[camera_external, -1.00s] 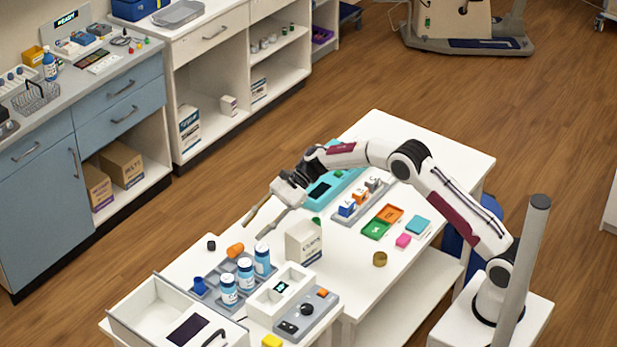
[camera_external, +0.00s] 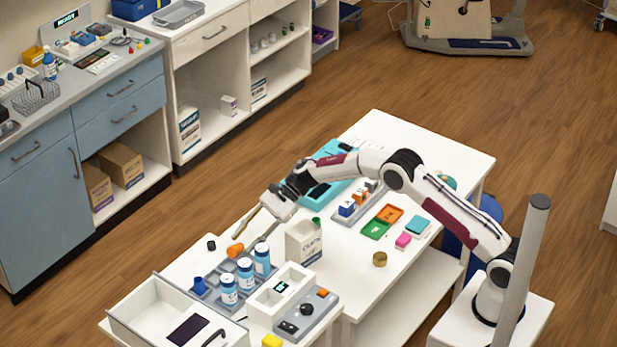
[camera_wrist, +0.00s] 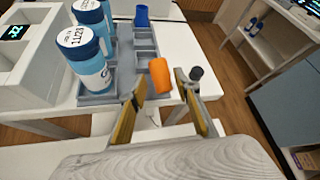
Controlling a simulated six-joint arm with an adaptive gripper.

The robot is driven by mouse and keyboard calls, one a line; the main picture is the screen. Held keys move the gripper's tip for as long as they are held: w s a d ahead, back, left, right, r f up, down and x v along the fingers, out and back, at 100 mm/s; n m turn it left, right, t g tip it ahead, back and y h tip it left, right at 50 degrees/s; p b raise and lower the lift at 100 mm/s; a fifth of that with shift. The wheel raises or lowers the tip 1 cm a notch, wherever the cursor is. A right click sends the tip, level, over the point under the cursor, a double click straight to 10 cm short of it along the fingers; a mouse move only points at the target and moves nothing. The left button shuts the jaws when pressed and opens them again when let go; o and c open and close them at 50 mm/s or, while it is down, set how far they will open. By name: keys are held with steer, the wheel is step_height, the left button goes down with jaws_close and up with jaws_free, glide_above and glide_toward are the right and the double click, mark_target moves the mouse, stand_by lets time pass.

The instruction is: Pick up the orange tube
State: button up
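My gripper (camera_external: 254,231) is just above and to the right of the tube in the external view. In the wrist view my gripper (camera_wrist: 160,90) is open, with its two yellowish fingers apart and the tube between and a little beyond their tips. Whether either finger touches the tube cannot be told.
A small dark cylinder (camera_wrist: 196,73) is by the right finger. A white carton (camera_external: 303,242) stands behind the rack. A blue cup (camera_wrist: 141,16) is at the rack's end.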

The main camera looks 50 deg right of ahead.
mark_target(236, 250)
steer(key=shift+x, duration=1.3)
steer(key=c, duration=0.7)
